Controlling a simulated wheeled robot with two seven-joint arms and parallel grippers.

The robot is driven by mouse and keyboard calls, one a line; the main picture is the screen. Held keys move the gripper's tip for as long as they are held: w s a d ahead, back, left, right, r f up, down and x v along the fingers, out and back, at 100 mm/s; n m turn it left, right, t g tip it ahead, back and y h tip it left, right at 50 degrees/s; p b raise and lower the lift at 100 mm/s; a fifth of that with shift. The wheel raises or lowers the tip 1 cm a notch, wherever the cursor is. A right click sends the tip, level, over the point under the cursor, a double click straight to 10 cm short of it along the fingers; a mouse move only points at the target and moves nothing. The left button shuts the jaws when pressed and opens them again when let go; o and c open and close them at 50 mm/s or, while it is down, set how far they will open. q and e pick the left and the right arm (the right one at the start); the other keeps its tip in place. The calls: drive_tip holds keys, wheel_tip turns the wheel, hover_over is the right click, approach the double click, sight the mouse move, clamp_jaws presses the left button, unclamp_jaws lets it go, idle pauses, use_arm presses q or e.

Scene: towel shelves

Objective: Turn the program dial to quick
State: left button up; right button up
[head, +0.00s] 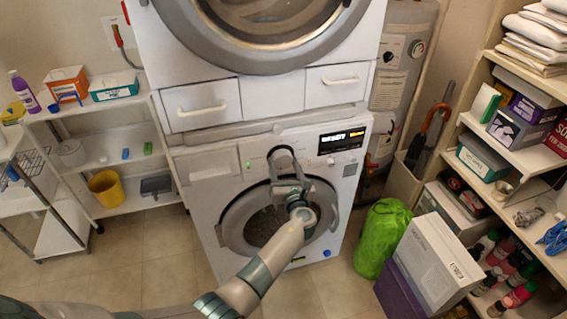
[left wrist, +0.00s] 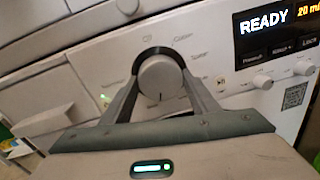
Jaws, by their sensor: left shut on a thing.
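The program dial (left wrist: 160,78) is a round grey knob on the washer's white front panel. In the left wrist view a short dark mark shows on its lower face, and small labels around it are too blurred to read surely. My left gripper (left wrist: 160,72) has its two fingers on either side of the dial and is shut on it. My right gripper is not in view.
Two small knobs (left wrist: 262,82) and a QR code (left wrist: 294,95) are right of the dial. A second machine (head: 180,40) stands above, over white drawers (head: 200,105). A green bag (head: 383,238) and boxes (head: 432,255) stand on the floor at right.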

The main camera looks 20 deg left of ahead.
use_arm(q)
drive_tip(key=o, duration=1)
drive_tip(key=shift+o, duration=0.2)
drive_tip(key=b+v, duration=0.2)
drive_tip(key=v, duration=1.5)
drive_tip(key=shift+s+b, duration=0.15)
drive_tip(key=shift+b, duration=0.2)
drive_tip(key=shift+d+f, duration=0.15)
